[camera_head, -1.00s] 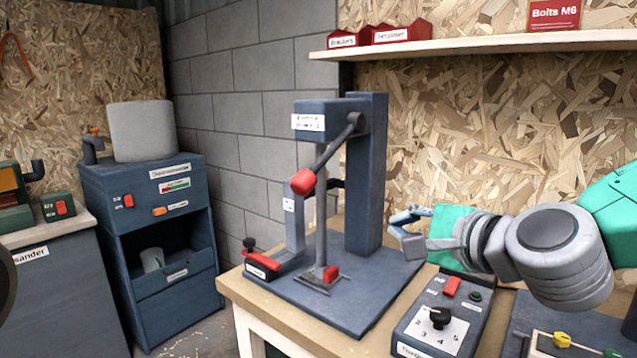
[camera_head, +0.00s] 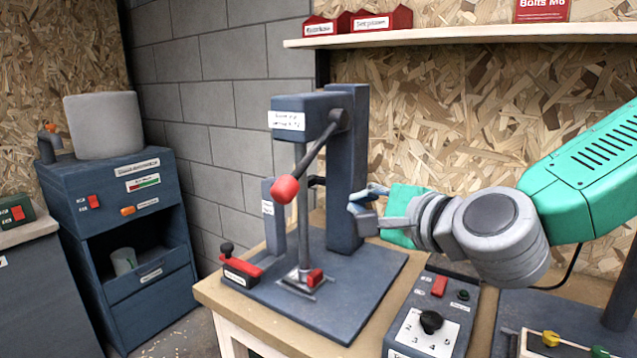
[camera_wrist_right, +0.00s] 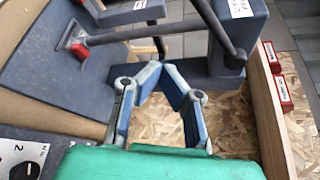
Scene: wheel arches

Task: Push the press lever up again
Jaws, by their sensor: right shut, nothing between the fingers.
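The press (camera_head: 347,190) stands on its dark base plate on the workbench. Its lever (camera_head: 315,158) slants down and left from the pivot near the top to a red ball knob (camera_head: 285,189), which hangs below the pivot's height. In the right wrist view the lever (camera_wrist_right: 213,25) shows at the top, without its knob. My right gripper (camera_head: 360,203) is shut and empty, with its blue-grey fingertips by the right edge of the press column, right of the knob and apart from it. The fingers also show in the wrist view (camera_wrist_right: 163,76). My left gripper is out of view.
A control box (camera_head: 431,318) with a black dial stands at the front right. A shelf (camera_head: 470,33) with red bins runs above.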

